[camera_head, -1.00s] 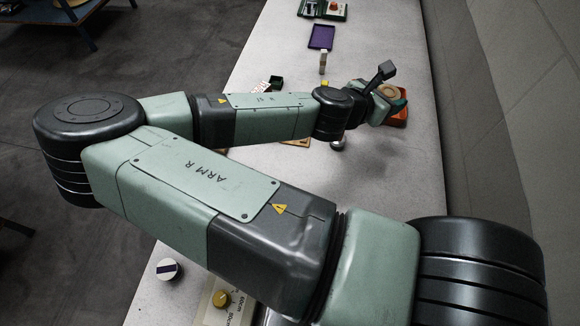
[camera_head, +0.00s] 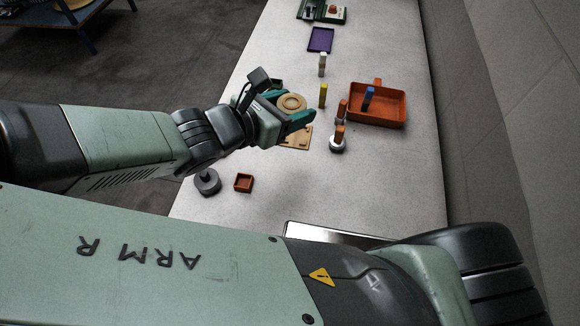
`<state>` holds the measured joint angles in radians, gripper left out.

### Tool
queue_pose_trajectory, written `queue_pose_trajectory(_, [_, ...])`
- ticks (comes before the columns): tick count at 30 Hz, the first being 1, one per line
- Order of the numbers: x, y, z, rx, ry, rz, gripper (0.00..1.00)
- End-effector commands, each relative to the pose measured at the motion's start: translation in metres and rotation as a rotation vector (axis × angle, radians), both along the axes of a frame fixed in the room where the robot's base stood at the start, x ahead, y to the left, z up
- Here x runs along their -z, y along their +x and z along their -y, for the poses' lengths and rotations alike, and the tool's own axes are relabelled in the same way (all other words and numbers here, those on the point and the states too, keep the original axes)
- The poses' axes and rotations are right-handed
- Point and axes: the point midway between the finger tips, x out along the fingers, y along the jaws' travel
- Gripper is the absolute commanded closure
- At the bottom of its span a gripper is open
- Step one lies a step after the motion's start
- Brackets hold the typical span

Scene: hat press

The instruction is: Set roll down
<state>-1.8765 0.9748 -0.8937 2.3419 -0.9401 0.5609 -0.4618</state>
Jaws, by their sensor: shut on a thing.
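A round tan roll (camera_head: 292,102) with a raised ring on top sits between the green fingers of my gripper (camera_head: 287,108), left of the table's middle. My gripper is shut on it. Below and beside the roll lies a flat tan wooden board (camera_head: 296,138), partly hidden by my gripper. I cannot tell from this view whether the roll touches the board or hangs above it.
A small red box (camera_head: 243,183) and a grey weight (camera_head: 207,181) are in front. A purple tray (camera_head: 320,40) lies farther back.

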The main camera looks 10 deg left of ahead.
Motion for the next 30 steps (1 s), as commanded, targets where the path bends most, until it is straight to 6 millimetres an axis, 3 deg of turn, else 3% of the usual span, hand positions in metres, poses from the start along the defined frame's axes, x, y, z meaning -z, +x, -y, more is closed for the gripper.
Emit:
queue_pose_trajectory(2, [-0.001, -0.003, -0.006, -0.015, -0.001, -0.001, 0.69])
queue_pose_trajectory(8, [0.025, -0.002, -0.004, -0.011, -0.005, 0.0, 0.69])
queue_pose_trajectory(30, [0.146, -0.002, -0.004, -0.012, -0.004, 0.0, 0.69])
